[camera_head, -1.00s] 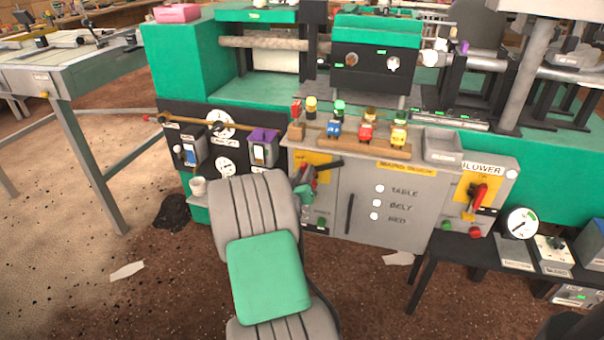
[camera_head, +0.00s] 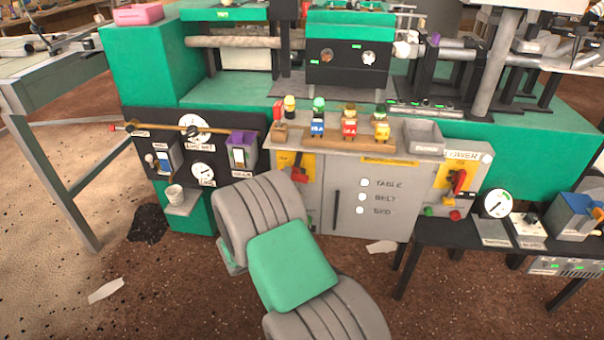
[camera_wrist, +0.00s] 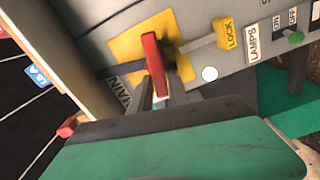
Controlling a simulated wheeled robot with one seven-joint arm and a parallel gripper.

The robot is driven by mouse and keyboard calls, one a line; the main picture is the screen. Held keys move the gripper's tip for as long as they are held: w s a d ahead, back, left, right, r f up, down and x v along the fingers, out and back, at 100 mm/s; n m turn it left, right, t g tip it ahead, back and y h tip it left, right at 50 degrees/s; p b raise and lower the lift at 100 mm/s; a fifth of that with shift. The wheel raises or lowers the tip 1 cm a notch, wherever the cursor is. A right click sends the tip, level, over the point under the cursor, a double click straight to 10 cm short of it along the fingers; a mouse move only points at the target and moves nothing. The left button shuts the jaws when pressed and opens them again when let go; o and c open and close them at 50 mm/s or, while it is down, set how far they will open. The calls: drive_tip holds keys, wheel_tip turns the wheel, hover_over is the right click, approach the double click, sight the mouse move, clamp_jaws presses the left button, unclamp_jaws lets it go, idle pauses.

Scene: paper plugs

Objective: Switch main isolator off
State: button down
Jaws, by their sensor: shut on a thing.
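The main isolator is a red handle (camera_wrist: 155,66) on a yellow plate (camera_wrist: 128,46) marked MAIN in the wrist view. In the head view, its red handle (camera_head: 299,171) shows on the left of the grey cabinet, just above my grey arm. My gripper (camera_wrist: 154,92) has its dark fingers at the handle and is shut on it. The handle's near end stands between the fingers. My arm's green and grey body covers the lower part of the wrist view. In the head view the fingers are too small and covered to make out.
A yellow LOCK tag (camera_wrist: 225,34) and a green button (camera_wrist: 296,38) are beside the isolator. A wooden rack of small figures (camera_head: 345,139) stands on the cabinet top. A low black table (camera_head: 450,230) stands there.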

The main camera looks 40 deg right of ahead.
drive_tip(key=shift+f+n+p, duration=0.2)
drive_tip(key=shift+n+p, duration=0.2)
drive_tip(key=shift+n, duration=0.7)
drive_tip(key=c, duration=1.4)
unclamp_jaws()
drive_tip(key=shift+o, duration=0.2)
drive_tip(key=shift+a, duration=0.1)
drive_tip(key=v, duration=0.7)
drive_tip(key=shift+s+a, duration=0.2)
drive_tip(key=shift+s, duration=0.05)
